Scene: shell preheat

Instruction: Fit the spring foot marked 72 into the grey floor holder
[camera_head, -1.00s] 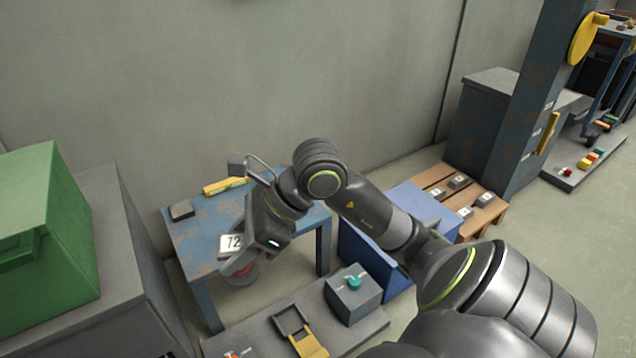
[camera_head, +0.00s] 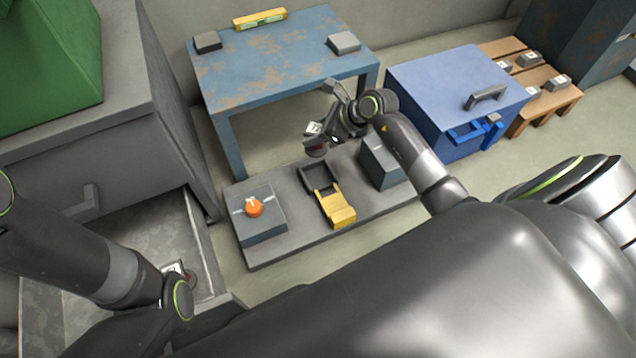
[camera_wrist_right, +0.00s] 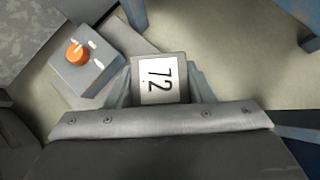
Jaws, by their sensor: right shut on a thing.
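The spring foot marked 72 (camera_head: 314,128) has a white label and a reddish lower part. My right gripper (camera_head: 319,137) is shut on it and holds it in the air, near the back of the grey floor holder (camera_head: 307,170) in the head view. In the right wrist view the label 72 (camera_wrist_right: 158,80) is readable between the fingers. The holder is a dark grey open frame with a yellow lever part (camera_head: 338,212) at its front. My left gripper (camera_head: 178,280) is at the lower left, beside a small white-labelled, reddish piece (camera_head: 184,274); its fingers are mostly hidden.
The holder is on a low grey plate (camera_head: 270,250), between a block with an orange knob (camera_head: 254,208) and a dark grey block (camera_head: 382,165). A blue table (camera_head: 270,70) stands behind. A blue chest (camera_head: 440,75) stands to the right and a grey cabinet (camera_head: 100,130) to the left.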

